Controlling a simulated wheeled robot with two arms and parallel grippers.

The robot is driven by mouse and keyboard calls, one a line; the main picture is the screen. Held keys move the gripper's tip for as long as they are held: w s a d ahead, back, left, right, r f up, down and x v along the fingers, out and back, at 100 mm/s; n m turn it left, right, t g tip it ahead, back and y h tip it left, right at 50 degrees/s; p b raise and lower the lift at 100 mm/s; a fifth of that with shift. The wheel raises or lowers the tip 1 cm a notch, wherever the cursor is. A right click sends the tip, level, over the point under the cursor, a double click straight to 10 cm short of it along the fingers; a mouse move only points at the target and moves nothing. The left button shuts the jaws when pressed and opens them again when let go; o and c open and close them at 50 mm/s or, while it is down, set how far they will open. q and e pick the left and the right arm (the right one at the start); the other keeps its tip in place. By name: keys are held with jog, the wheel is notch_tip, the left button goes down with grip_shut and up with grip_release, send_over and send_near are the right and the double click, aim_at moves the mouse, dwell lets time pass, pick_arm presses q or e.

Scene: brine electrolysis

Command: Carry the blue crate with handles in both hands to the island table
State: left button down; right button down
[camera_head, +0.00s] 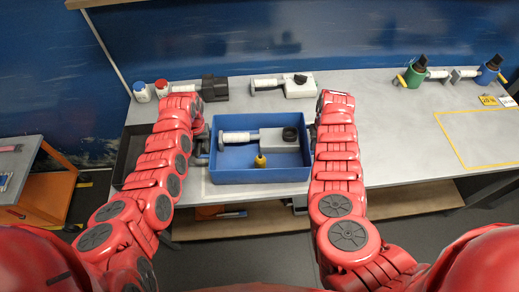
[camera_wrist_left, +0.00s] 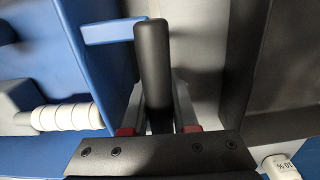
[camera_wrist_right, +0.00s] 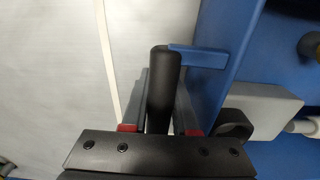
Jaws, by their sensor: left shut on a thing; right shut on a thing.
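The blue crate (camera_head: 260,177) is upright at the front edge of a grey table, between my two arms in the head view. It holds a white-and-grey device (camera_head: 255,137) with a black ring and a small yellow-topped piece (camera_head: 260,160). My left gripper (camera_wrist_left: 158,112) is shut on the crate's black left handle (camera_wrist_left: 152,58), with a finger on each side. My right gripper (camera_wrist_right: 160,108) is shut on the black right handle (camera_wrist_right: 163,75) in the same way. I cannot tell whether the crate's bottom touches the tabletop.
The grey table (camera_head: 400,150) has a bare yellow-outlined area (camera_head: 480,136) at right. Behind the crate stand capped bottles (camera_head: 141,91), a dark device (camera_head: 214,87) and a grey one (camera_head: 299,86). A black tray (camera_head: 128,158) is close left. An orange cart (camera_head: 47,196) stands far left.

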pick_arm(q)
jog(key=shift+r, duration=0.15)
pick_arm(e)
jog(key=shift+r, duration=0.15)
